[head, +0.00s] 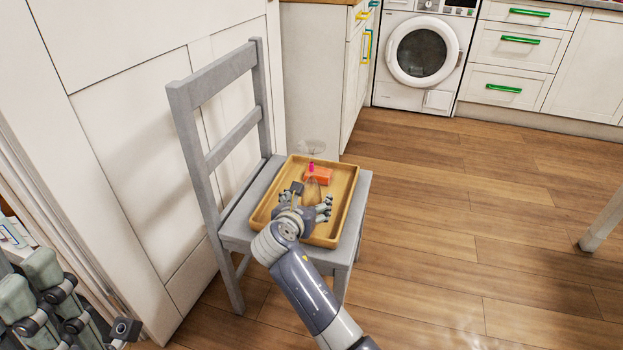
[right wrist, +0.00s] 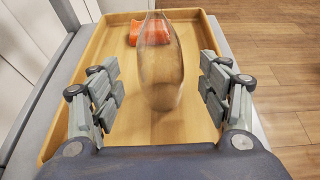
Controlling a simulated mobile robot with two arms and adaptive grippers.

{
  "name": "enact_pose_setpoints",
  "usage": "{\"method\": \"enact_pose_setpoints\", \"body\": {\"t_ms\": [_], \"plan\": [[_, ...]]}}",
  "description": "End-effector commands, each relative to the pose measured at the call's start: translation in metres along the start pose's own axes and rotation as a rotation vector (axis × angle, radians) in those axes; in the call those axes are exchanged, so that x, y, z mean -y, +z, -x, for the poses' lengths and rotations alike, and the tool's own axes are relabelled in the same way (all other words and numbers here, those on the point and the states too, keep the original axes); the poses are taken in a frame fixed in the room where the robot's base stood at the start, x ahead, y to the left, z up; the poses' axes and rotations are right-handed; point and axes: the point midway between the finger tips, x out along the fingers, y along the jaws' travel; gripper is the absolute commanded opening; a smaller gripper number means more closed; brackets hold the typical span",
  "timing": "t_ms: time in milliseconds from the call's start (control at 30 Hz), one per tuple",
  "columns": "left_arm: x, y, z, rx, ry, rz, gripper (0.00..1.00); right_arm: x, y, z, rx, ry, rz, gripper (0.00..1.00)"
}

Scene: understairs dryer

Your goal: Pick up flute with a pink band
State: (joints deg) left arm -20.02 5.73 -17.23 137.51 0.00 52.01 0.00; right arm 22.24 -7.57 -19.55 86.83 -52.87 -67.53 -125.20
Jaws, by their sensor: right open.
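The clear glass flute (head: 312,187) stands in a wooden tray (head: 347,205), apparently upside down, with its bowl low and its round foot on top. Its pink band (head: 311,167) shows on the stem in the head view. In the right wrist view the flute's bowl (right wrist: 160,60) is between and beyond the fingers; its top is cut off. My right gripper (head: 311,198) is open over the tray, and its fingers (right wrist: 160,75) stand apart on both sides with gaps to the glass. My left gripper (head: 48,298) is at the lower left, far from the flute.
The tray rests on a grey chair (head: 236,226) whose backrest rises on the left by white panels. Wooden floor (head: 450,230) is clear to the right.

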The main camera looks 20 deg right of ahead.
Motion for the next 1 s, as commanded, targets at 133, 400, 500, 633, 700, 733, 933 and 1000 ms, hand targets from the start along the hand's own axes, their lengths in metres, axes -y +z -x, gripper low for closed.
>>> {"method": "enact_pose_setpoints", "body": {"t_ms": [133, 400, 500, 633, 700, 733, 933, 1000], "plan": [[0.0, 0.006, 0.019, 0.002, 0.001, -0.001, 0.29, 0.001, -0.005, -0.022, 0.001, -0.002, 0.0, 0.7], [0.0, 0.007, 0.018, -0.005, 0.006, -0.002, 0.29, 0.001, -0.002, -0.035, -0.001, 0.0, 0.0, 0.7], [0.0, 0.007, 0.018, -0.004, 0.006, -0.002, 0.29, 0.001, -0.001, -0.035, -0.001, 0.0, 0.0, 0.7], [0.0, 0.007, 0.018, -0.004, 0.006, -0.002, 0.29, 0.001, -0.002, -0.035, -0.001, -0.001, 0.0, 0.47], [0.0, 0.007, 0.018, -0.004, 0.006, -0.002, 0.29, 0.001, -0.002, -0.035, -0.001, 0.0, 0.0, 0.32], [0.0, 0.007, 0.018, -0.004, 0.006, -0.002, 0.29, 0.001, -0.002, -0.035, -0.001, -0.001, 0.0, 0.25], [0.0, 0.007, 0.018, -0.004, 0.006, -0.002, 0.29, 0.0, -0.001, -0.035, 0.0, 0.0, 0.0, 0.19], [0.0, 0.007, 0.018, -0.003, 0.006, -0.002, 0.29, 0.0, -0.001, -0.035, 0.0, 0.0, 0.0, 0.19]]}}
